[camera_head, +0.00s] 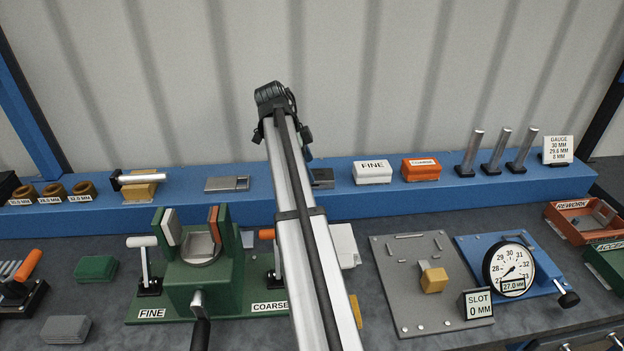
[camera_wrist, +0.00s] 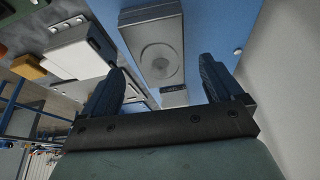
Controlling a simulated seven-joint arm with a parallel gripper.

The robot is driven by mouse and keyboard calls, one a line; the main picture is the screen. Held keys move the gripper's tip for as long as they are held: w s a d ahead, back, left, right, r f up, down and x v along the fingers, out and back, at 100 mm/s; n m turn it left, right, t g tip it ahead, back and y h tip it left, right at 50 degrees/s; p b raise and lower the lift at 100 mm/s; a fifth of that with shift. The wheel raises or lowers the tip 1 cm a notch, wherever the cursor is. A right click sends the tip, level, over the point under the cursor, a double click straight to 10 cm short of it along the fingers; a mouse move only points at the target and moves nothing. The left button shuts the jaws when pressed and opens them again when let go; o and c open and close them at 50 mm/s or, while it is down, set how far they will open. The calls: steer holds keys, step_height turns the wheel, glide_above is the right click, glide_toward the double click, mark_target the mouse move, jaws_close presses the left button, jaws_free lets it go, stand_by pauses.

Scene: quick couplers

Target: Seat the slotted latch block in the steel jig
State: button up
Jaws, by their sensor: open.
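My gripper (camera_wrist: 165,92) is open and empty, its two dark fingers spread above the blue shelf. Beyond the fingertips in the wrist view lies a long grey steel block (camera_wrist: 162,55) with a round disc on its face. A similar grey piece shows partly behind my arm in the head view (camera_head: 322,178). A flat steel block (camera_head: 228,184) lies on the shelf further left. A grey plate with pins (camera_head: 395,298) holds a yellow block (camera_head: 433,280). I cannot tell for sure which pieces are the latch block and the jig.
A green fixture (camera_head: 185,280) with levers stands left of my arm. A white box (camera_head: 344,240) is partly hidden behind the arm. A dial gauge (camera_head: 509,269) is at right.

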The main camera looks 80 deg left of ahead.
steer(key=shift+x, duration=1.45)
steer(key=shift+c, duration=0.4)
jaws_close()
steer(key=shift+r, duration=0.1)
